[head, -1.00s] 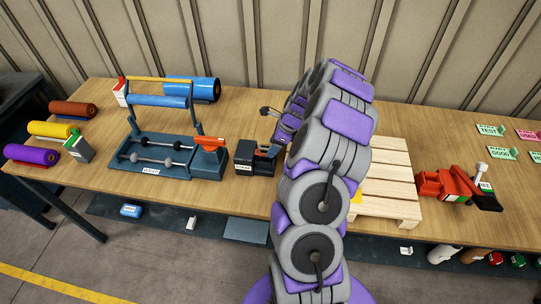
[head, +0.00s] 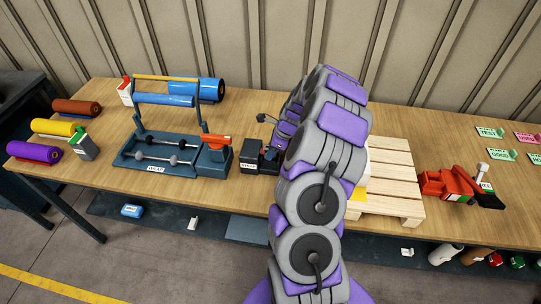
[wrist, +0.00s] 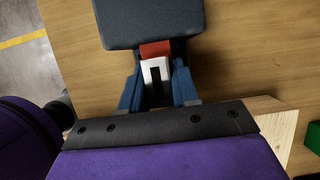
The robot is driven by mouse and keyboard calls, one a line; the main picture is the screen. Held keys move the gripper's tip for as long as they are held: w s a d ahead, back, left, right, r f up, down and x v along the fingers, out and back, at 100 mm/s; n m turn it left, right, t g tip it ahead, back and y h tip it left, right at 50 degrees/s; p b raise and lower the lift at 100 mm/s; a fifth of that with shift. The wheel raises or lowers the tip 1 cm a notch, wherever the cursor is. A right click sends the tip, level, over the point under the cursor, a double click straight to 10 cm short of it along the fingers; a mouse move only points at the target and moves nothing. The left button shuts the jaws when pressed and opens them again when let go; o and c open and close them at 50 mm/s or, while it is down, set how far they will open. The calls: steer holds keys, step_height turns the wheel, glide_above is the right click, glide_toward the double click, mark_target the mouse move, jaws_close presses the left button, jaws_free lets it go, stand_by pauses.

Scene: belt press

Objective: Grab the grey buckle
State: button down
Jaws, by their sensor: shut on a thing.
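The grey buckle (wrist: 154,76) shows in the wrist view as a small light grey piece with a dark slot, below a red strip. My gripper (wrist: 156,80) has its two blue fingers on either side of this piece, shut on it. The piece sits right beside a dark block (wrist: 150,22). In the head view this appears as the dark labelled box (head: 250,156), with my gripper (head: 272,155) at its right side. My arm hides much of the gripper there, and the buckle cannot be made out.
The blue press frame (head: 165,155) with an orange-red handle stands just left of the box. A wooden pallet (head: 395,180) lies to the right, partly behind my arm. A red tool (head: 450,185) lies farther right. Coloured rolls (head: 60,130) lie at the far left.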

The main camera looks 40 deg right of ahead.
steer(key=shift+w+d, duration=0.1)
stand_by(0.3)
step_height(320, 180, up, 10)
steer(key=shift+r+p, duration=0.1)
steer(key=shift+p, duration=0.9)
